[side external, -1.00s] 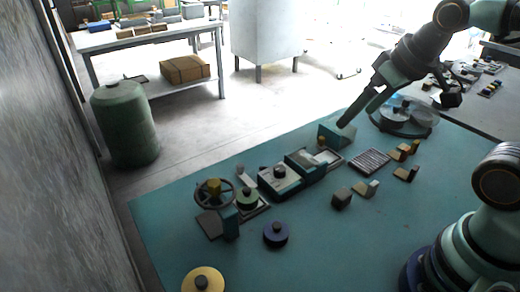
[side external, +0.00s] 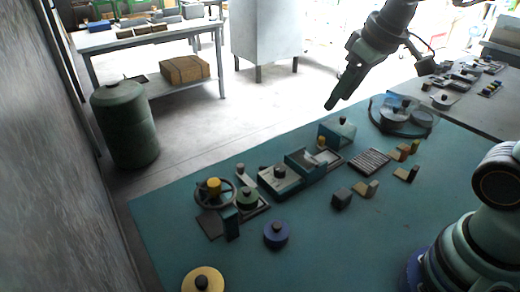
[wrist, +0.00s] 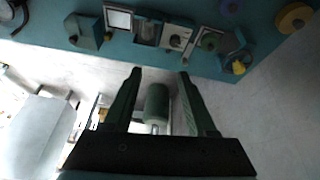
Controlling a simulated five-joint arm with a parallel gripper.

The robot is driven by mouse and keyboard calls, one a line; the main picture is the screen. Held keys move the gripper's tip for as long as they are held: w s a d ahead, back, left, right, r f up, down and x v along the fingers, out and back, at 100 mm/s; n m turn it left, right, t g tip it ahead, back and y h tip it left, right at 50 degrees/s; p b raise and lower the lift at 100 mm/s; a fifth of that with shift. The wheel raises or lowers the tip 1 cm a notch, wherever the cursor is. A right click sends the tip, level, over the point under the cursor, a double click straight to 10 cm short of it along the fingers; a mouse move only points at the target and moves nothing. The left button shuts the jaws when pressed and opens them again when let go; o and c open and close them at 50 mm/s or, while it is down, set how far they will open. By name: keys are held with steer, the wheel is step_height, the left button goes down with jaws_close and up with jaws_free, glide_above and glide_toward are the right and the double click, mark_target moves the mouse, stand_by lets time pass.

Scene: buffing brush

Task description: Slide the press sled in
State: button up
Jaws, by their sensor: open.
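The press (side external: 305,163) stands mid-table in the side view, a teal block open at the top. A grey sled with a dark knob (side external: 280,180) sits at its left end; I cannot tell how far in it is. In the wrist view the press (wrist: 147,32) and the knobbed sled (wrist: 176,40) show near the top edge. My gripper (side external: 331,104) is raised above and beyond the table's far edge, apart from the press. In the wrist view its two fingers (wrist: 157,74) are spread, with nothing held between them.
A handwheel (side external: 214,192) stands left of the press, and a teal slanted block (side external: 337,131) is behind its right end. A slotted grey plate (side external: 369,160) and small blocks lie to the right. A blue disc (side external: 276,234) and yellow disc (side external: 203,281) lie in front. The front middle is bare.

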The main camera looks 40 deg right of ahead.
steer(key=w+a+n+g, duration=0.1)
steer(key=w+a+n, duration=0.15)
steer(key=w, duration=0.45)
steer(key=n+g, duration=0.4)
steer(key=n, duration=0.1)
glide_above(240, 166)
step_height(240, 166, down, 13)
step_height(240, 166, down, 12)
steer(key=shift+w+d+r, duration=0.1)
jaws_close()
stand_by(0.5)
